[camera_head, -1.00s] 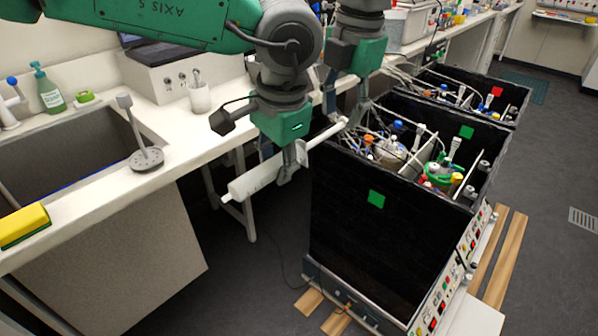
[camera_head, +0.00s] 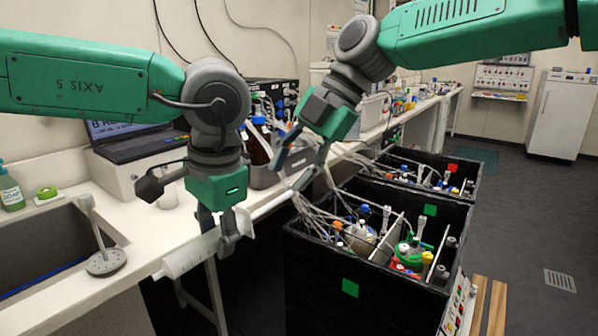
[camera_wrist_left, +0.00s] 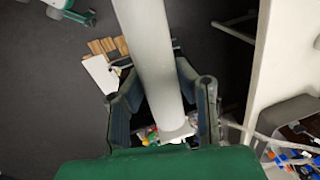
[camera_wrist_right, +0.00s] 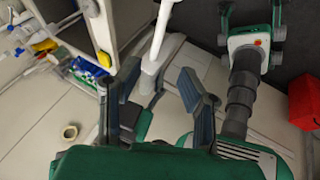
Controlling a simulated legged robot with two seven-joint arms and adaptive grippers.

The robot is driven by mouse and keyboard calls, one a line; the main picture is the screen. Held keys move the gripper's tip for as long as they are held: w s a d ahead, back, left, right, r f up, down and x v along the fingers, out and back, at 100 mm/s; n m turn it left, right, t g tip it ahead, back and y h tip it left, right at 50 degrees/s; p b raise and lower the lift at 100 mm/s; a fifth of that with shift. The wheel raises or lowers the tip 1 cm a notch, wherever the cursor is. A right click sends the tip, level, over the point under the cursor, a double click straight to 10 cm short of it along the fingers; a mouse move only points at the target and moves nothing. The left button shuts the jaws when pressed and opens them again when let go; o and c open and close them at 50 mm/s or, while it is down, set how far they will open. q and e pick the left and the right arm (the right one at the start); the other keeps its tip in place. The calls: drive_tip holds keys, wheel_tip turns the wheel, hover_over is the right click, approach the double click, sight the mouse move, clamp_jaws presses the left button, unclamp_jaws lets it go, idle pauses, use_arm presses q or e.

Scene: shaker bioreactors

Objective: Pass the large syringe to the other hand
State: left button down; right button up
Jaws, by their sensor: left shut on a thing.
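The large syringe is white, with a thick barrel (camera_head: 188,259) at lower left and a thin plunger (camera_head: 272,205) running up to the right. My left gripper (camera_head: 228,240) is shut on it near the middle; the left wrist view shows the barrel (camera_wrist_left: 152,50) between the fingers (camera_wrist_left: 163,115). My right gripper (camera_head: 304,168) is open beside the plunger end. In the right wrist view the plunger (camera_wrist_right: 160,40) and its flat end lie ahead of the spread fingers (camera_wrist_right: 160,100), nearer the left finger. I cannot tell whether they touch.
A black open box (camera_head: 345,290) with bottles, tubes and cables stands just right of the syringe. The white counter (camera_head: 140,235) with a sink (camera_head: 50,240) and laptop (camera_head: 130,140) lies behind and left.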

sight(263, 210)
use_arm(q)
drive_tip(key=shift+a+f, duration=0.1)
drive_tip(key=shift+a, duration=0.45)
use_arm(e)
drive_tip(key=x, duration=0.8)
drive_tip(key=shift+a, duration=0.55)
use_arm(q)
drive_tip(key=shift+d, duration=0.2)
use_arm(e)
drive_tip(key=shift+a+f, duration=0.1)
drive_tip(key=shift+f, duration=0.4)
use_arm(q)
drive_tip(key=shift+d, duration=0.25)
use_arm(e)
drive_tip(key=shift+f, duration=0.15)
drive_tip(key=c, duration=0.6)
use_arm(q)
drive_tip(key=shift+a, duration=0.3)
use_arm(e)
drive_tip(key=shift+a, duration=0.1)
clamp_jaws()
use_arm(q)
drive_tip(key=c, duration=1.2)
unclamp_jaws()
drive_tip(key=shift+w+a, duration=0.1)
drive_tip(key=shift+d, duration=0.2)
